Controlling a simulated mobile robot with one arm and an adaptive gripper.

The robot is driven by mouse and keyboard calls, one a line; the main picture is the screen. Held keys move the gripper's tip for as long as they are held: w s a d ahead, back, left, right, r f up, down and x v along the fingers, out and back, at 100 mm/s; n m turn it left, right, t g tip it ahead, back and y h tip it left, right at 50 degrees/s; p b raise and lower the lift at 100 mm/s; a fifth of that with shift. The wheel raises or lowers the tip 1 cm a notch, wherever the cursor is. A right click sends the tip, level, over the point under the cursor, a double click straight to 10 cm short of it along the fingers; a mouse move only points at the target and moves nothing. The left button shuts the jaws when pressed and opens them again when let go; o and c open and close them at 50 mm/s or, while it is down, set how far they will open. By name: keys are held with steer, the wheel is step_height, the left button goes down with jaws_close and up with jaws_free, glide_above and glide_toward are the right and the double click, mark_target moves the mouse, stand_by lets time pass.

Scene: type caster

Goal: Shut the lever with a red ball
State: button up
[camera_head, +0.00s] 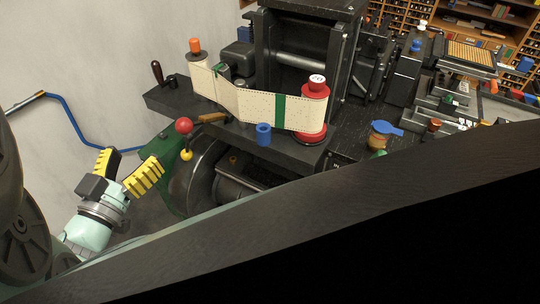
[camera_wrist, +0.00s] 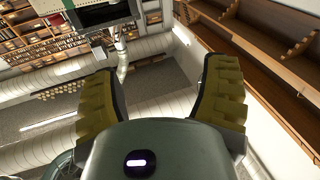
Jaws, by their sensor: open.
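The lever's red ball (camera_head: 184,126) stands on a short dark rod at the left front of the dark machine, in the head view. A yellow ball (camera_head: 186,155) sits just below it. My gripper (camera_head: 127,165) is left of and a little below the red ball, with its two yellow ridged fingers spread apart and nothing between them. The fingers also show in the wrist view (camera_wrist: 163,100), open and empty. I cannot make out the red ball in the wrist view.
The dark machine (camera_head: 300,50) carries a paper ribbon (camera_head: 250,106) between an orange-topped spool (camera_head: 196,50) and a red spool (camera_head: 312,105). A blue cup (camera_head: 263,134) stands in front. A blue pipe (camera_head: 75,130) runs along the left wall. A dark beam (camera_head: 300,220) crosses the foreground.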

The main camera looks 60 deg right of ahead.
mark_target(180, 130)
step_height(180, 130, down, 5)
steer(key=s+g+y+b, duration=0.1)
steer(key=b, duration=0.1)
steer(key=p+x, duration=0.3)
steer(key=x, duration=1.1)
steer(key=shift+w+d+r+p, duration=0.1)
steer(key=shift+d+p, duration=0.1)
steer(key=shift+p, duration=0.15)
steer(key=shift+x, duration=0.9)
jaws_close()
steer(key=shift+p, duration=0.45)
